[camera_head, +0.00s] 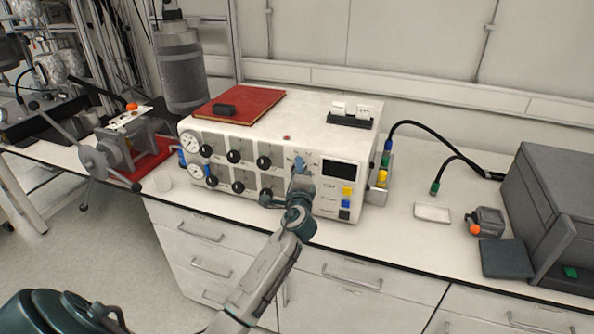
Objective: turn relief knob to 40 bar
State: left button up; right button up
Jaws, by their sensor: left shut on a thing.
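The white control unit (320,125) stands on the bench with a front panel of black knobs in two rows and two round gauges at its left end. My left gripper (299,170) is at the right end of the upper knob row, pressed close to the panel. It is shut on a knob there, seemingly the relief knob, which the jaws largely hide. A small blue part shows between the fingertips. The scale marks around this knob are too small and covered to read, so its setting cannot be told. My right gripper is not in view.
A dark display (337,170) and coloured buttons (347,198) sit right of my gripper. A red book (238,105) lies on the unit. A clamp device (118,150) stands left on a red mat. Black hoses and a grey box (555,210) are at the right.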

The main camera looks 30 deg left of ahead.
pick_arm(q)
jog(key=n+g+p, duration=0.1)
jog(key=n, duration=0.2)
jog(key=shift+n+g+h, duration=0.3)
jog(key=n+g+h+p, duration=0.1)
jog(key=n+p, duration=0.1)
jog(key=n, duration=0.1)
jog(key=shift+n, duration=0.4)
jog(key=n+h+p, duration=0.1)
jog(key=n+h, duration=0.1)
jog(key=n, duration=0.1)
jog(key=shift+p, duration=0.35)
jog(key=shift+f+n+g+h+p, duration=0.15)
jog(key=shift+n+g+h+p, duration=0.15)
jog(key=shift+n+h+p, duration=0.55)
jog(key=shift+n+b, duration=0.25)
jog(key=shift+b, duration=0.05)
jog(key=o, duration=1)
jog(key=shift+s+d, duration=0.1)
